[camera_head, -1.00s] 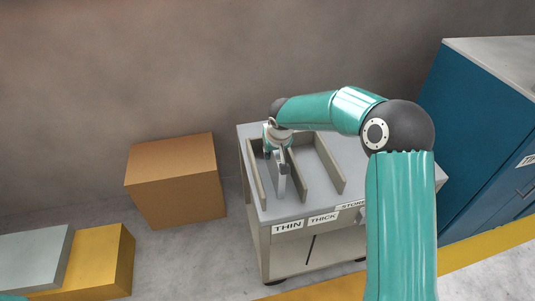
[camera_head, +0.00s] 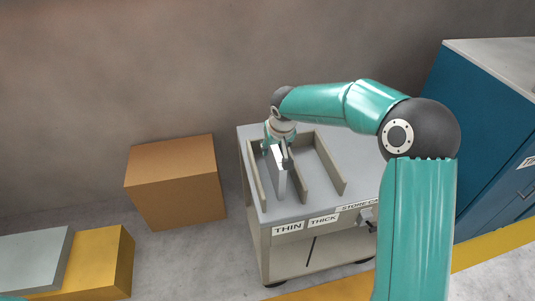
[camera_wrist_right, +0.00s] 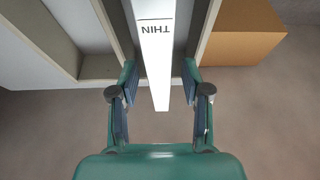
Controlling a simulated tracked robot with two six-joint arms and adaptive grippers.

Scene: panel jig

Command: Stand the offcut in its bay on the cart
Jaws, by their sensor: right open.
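The offcut (camera_head: 280,178) is a thin white panel standing on edge in the bay above the THIN label (camera_head: 288,227) on the grey cart (camera_head: 285,208). In the right wrist view its narrow white top edge (camera_wrist_right: 158,75) carries the upside-down word THIN and runs between two bay walls. My right gripper (camera_head: 278,150) is at the far end of the offcut. In the wrist view its fingers (camera_wrist_right: 158,92) are open, one on each side of the panel, with a gap on both sides. The offcut's bottom edge is hidden. My left gripper is not in view.
The wider THICK bay (camera_head: 312,180) beside it looks empty. A brown box (camera_head: 175,182) stands left of the cart, and a yellow block (camera_head: 105,262) with a grey slab (camera_head: 30,260) is at lower left. A blue cabinet (camera_head: 475,130) stands at right.

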